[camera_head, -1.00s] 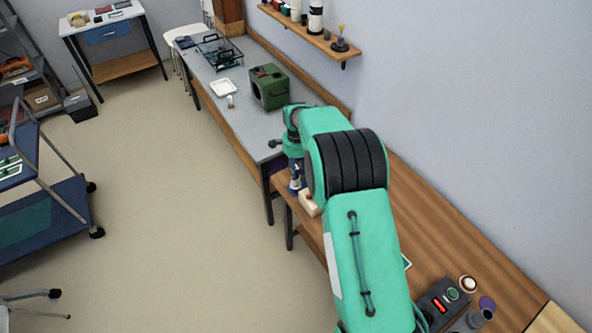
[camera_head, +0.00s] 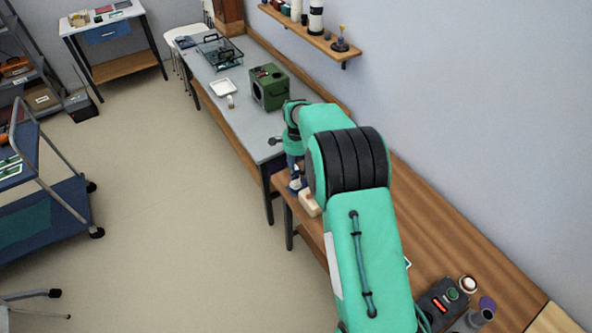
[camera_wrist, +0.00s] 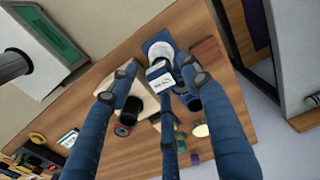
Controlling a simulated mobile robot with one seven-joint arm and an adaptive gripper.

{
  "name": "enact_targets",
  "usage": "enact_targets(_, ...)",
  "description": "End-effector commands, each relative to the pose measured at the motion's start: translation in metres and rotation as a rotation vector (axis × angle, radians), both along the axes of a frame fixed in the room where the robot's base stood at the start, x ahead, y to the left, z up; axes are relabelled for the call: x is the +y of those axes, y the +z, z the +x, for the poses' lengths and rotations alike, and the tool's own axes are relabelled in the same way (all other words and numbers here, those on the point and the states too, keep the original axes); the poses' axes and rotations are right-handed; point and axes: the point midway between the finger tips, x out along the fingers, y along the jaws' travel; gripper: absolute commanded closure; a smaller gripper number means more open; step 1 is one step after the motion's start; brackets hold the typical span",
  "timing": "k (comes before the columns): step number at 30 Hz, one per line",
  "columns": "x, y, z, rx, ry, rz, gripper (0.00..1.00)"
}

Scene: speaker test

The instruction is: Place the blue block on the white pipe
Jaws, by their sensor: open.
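My gripper (camera_wrist: 158,70) has several blue fingers, spread apart around a gap in the wrist view. A white round piece (camera_wrist: 158,50), perhaps the pipe, shows beyond the fingertips. A dark blue square-edged piece (camera_wrist: 150,41), perhaps the block, lies around or behind it; I cannot tell if they touch. A small white label with print (camera_wrist: 161,83) shows at the middle finger; what it belongs to is unclear. Fingers hide part of this area.
The wooden bench (camera_wrist: 115,150) holds a brown block (camera_wrist: 206,50), a pale board (camera_wrist: 107,82), a dark cylinder (camera_wrist: 131,108) and small items. A grey table (camera_head: 236,104) with a green box (camera_head: 270,88) stands beyond. The wall is at right; floor (camera_head: 160,200) is open at left.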

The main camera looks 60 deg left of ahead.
Motion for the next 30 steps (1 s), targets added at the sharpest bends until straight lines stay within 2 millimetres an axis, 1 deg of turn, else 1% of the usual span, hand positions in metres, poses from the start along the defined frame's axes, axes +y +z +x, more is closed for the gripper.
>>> enact_targets(1, 0.001, 0.008, 0.0, -0.001, 0.0, 0.002, 0.52)
enact_targets(8, 0.0, 0.04, 0.001, -0.001, 0.0, 0.002, 0.52)
enact_targets(15, 0.0, 0.08, 0.001, -0.001, 0.0, 0.001, 0.52)
enact_targets(18, 0.0, 0.092, 0.001, -0.001, 0.0, 0.002, 0.52)
enact_targets(21, 0.0, 0.101, 0.001, 0.0, 0.0, 0.0, 0.52)
enact_targets(24, -0.001, 0.105, 0.001, 0.001, 0.0, -0.001, 0.52)
enact_targets(30, -0.001, 0.108, 0.001, 0.001, 0.0, -0.001, 0.52)
